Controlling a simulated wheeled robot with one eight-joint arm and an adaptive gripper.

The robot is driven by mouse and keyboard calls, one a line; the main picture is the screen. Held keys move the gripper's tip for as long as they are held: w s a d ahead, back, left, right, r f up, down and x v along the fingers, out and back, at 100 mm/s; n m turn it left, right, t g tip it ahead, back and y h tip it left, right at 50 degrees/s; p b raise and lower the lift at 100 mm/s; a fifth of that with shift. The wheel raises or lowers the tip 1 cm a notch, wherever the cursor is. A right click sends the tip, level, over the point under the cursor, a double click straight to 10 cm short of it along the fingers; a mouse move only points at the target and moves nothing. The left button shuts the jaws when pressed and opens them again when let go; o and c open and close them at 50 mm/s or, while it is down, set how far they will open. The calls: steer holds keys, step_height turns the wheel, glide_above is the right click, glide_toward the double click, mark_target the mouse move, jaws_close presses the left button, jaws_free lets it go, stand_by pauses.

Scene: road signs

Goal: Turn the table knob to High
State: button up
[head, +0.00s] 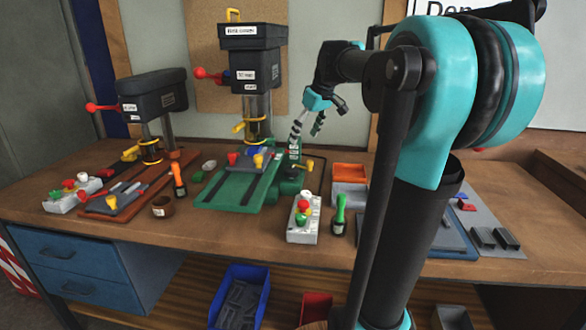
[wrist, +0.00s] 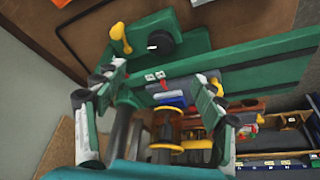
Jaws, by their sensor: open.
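The green drill press (head: 250,65) stands at the back middle of the workbench, with a green base (head: 222,192). In the wrist view a round black knob (wrist: 160,42) sits on a green part, with a yellow-ended lever (wrist: 120,36) to its left. I cannot tell for sure that this is the table knob, and no Low or High mark is readable. Two small white labels (wrist: 154,76) show on the green part below it. My gripper (head: 307,134) is open and empty, above and right of the green press's table. In the wrist view its fingers (wrist: 155,85) are spread, apart from the knob.
A second drill press (head: 152,95) with a red-brown base stands at left. Button boxes (head: 303,218) (head: 72,194), a green-handled tool (head: 340,213), an orange bin (head: 350,171) and a grey bin (head: 349,195) occupy the bench. Some wood is bare near the front edge (head: 240,232).

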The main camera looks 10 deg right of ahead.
mark_target(291, 169)
steer(key=x, duration=1.4)
steer(key=shift+f, duration=0.35)
steer(key=c, duration=1.2)
